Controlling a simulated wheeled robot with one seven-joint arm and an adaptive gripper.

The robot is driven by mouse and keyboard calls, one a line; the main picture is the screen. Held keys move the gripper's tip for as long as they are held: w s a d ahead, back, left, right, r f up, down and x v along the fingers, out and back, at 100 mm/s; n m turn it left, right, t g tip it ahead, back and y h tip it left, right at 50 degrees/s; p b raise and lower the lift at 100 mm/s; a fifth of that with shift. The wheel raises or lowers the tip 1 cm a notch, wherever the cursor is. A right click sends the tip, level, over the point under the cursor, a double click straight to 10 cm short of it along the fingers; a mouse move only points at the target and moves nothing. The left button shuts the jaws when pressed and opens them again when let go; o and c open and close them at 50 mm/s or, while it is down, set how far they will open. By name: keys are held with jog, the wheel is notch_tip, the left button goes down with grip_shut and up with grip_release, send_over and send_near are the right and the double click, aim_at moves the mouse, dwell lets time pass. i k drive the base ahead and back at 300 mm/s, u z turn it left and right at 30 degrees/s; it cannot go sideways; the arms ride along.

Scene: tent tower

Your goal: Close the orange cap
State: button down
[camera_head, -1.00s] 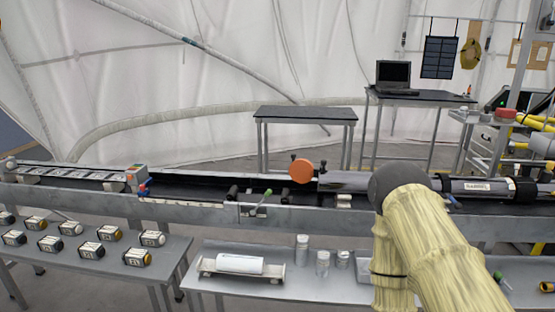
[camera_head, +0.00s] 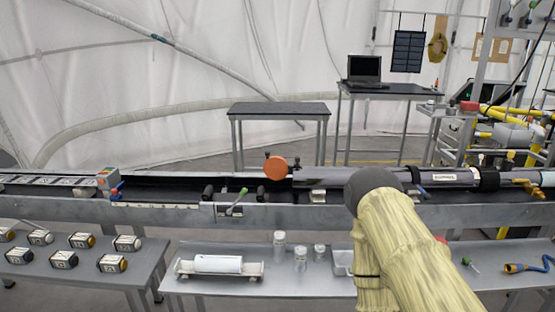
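The orange cap (camera_head: 276,168) is a round disc. It stands tilted up at the left end of a long grey tube (camera_head: 330,176) lying along the bench, with a small dark knob at its upper left. My arm, in a tan cover with a dark rounded joint, rises from the lower right and hides part of the bench and tube. My gripper is not visible, so its distance from the cap cannot be told.
A long metal bench (camera_head: 150,217) spans the view. A green-handled lever (camera_head: 236,202) sits left of the cap. In front, a low table (camera_head: 220,286) holds a white cylinder (camera_head: 218,264) on a cradle and several jars. Labelled blocks (camera_head: 80,241) lie on the left table. A laptop table stands behind.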

aim_at(276, 168)
jog(key=z, duration=0.35)
jog(key=k, duration=0.4)
jog(key=u, duration=0.05)
jog(key=i, duration=0.9)
jog(key=u, duration=1.15)
